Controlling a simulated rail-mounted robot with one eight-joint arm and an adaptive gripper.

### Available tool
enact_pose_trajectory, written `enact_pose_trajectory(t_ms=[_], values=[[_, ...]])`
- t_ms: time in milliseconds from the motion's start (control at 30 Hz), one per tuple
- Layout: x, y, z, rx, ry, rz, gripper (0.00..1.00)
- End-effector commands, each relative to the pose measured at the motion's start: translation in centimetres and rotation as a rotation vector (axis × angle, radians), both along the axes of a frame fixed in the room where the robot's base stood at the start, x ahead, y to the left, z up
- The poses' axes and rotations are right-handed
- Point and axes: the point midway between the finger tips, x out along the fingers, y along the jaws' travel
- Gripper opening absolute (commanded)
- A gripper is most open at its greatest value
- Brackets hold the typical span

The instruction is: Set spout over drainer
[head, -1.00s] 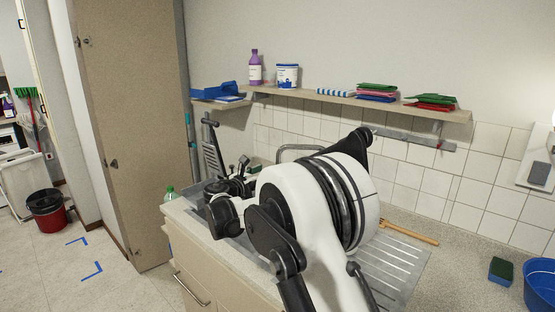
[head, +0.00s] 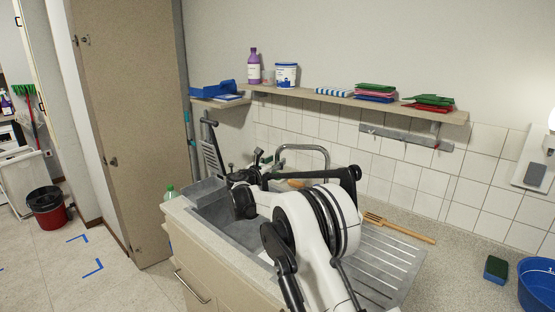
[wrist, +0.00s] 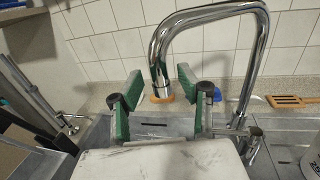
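The chrome tap spout (head: 318,149) arches up behind the grey sink (head: 236,226). In the wrist view the spout (wrist: 257,50) rises on the right and bends left, and its downturned end hangs between my fingers. The ribbed metal drainer (head: 382,262) lies to the right of the sink, partly hidden by my arm. My gripper (wrist: 159,82) has green-padded fingers, spread apart with a gap on either side of the spout end. I cannot tell whether a finger touches it. In the head view my gripper (head: 268,163) is small and partly hidden near the tap.
A wooden fork-like utensil (head: 400,227) lies on the counter behind the drainer. A sponge (head: 496,269) and blue tub (head: 538,285) are at the right. A shelf (head: 340,98) with bottles and cloths runs above. A tall cabinet (head: 120,140) stands left.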

Motion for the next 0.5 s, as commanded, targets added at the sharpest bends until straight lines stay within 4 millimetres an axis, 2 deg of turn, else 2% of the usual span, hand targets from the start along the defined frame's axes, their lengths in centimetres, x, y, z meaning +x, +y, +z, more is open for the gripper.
enact_pose_trajectory(t_ms=[200,500], values=[[1.4,-0.7,0.0,0.0,0.0,0.0,0.36],[1.6,-0.8,0.0,0.0,0.0,0.001,0.36]])
